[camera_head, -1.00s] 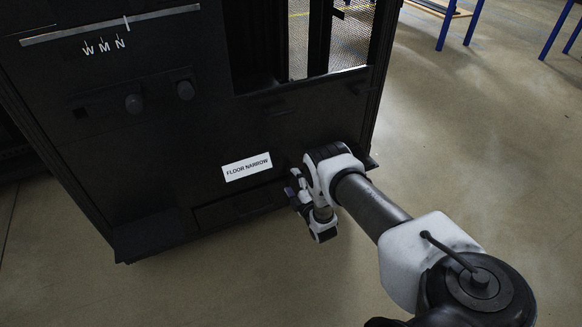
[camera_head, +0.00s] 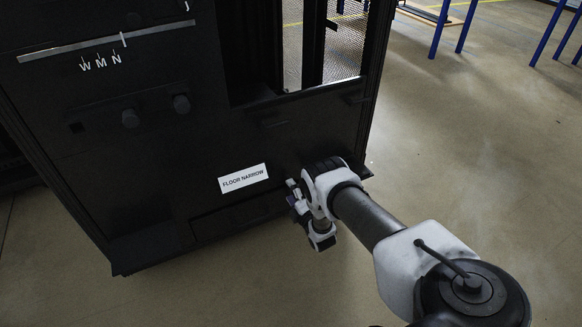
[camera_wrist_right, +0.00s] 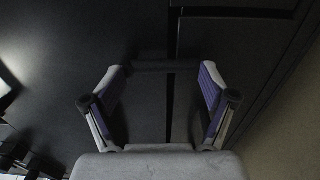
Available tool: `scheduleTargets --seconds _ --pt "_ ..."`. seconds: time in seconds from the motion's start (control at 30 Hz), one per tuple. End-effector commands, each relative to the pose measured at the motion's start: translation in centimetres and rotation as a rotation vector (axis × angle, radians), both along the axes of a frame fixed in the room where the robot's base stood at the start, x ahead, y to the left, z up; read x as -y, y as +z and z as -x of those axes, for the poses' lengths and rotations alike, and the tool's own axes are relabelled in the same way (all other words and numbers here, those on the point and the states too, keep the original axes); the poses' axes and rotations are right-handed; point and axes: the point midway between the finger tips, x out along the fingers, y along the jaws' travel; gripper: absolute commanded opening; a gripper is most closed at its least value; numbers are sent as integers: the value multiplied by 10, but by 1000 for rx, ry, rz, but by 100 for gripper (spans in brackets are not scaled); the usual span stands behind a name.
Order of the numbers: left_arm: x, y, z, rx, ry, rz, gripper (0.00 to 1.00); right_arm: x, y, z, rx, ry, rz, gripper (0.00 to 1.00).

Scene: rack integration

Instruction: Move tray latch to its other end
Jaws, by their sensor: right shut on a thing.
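The black rack cabinet (camera_head: 150,150) stands at the left, with a white "FLOOR NARROW" label (camera_head: 243,178) low on its front. Below the label is a low panel (camera_head: 237,213) outlined in the front. My right gripper (camera_head: 294,190) is at the cabinet's lower right front, right of the label. In the right wrist view my gripper (camera_wrist_right: 163,72) has its purple-padded fingers spread apart, at the two ends of a dark bar (camera_wrist_right: 165,66). The bar appears to be the tray latch and the gripper is shut on it. My left gripper is not in view.
Blue-legged benches (camera_head: 440,30) stand far right. The floor (camera_head: 480,160) between is clear.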

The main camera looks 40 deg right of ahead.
Motion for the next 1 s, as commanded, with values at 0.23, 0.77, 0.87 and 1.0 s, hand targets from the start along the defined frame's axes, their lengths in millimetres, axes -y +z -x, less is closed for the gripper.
scheduleTargets --seconds 0.23,0.77,0.87,1.0 --pt "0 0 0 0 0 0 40 -1 3 -5 6 4 0 100" --pt "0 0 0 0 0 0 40 -19 0 68 -1 4 -1 100" --pt "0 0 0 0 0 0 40 -25 1 89 2 6 -1 100" --pt "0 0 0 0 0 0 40 -30 1 106 5 7 -1 100"
